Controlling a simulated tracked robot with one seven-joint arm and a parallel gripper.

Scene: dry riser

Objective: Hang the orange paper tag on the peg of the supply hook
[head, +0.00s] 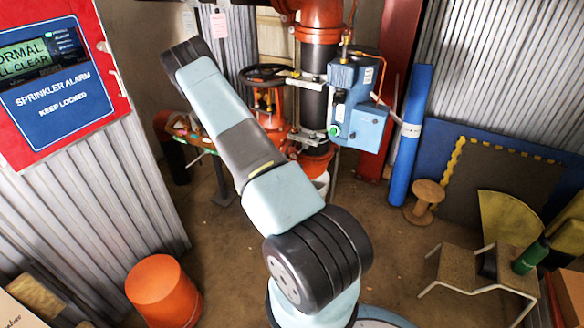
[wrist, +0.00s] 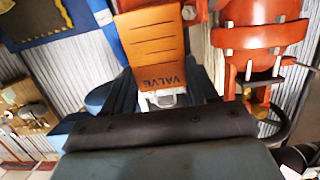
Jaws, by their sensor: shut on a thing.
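The orange paper tag (wrist: 152,38) is in the wrist view, a flat card with dark VALVE lettering, upside down in the picture. My gripper (wrist: 160,76) has its dark fingers on either side of the tag's lower part and is shut on it. A small pale metal piece shows just below the lettering, between the fingers. In the head view I cannot make out my gripper or the tag; my arm reaches to the upper left. I cannot pick out the supply hook or its peg in either view.
A red riser pipe (head: 318,22) with a handwheel (head: 265,73) and a blue box (head: 362,110) stands at the back. The red sprinkler alarm panel (head: 60,80) is at left.

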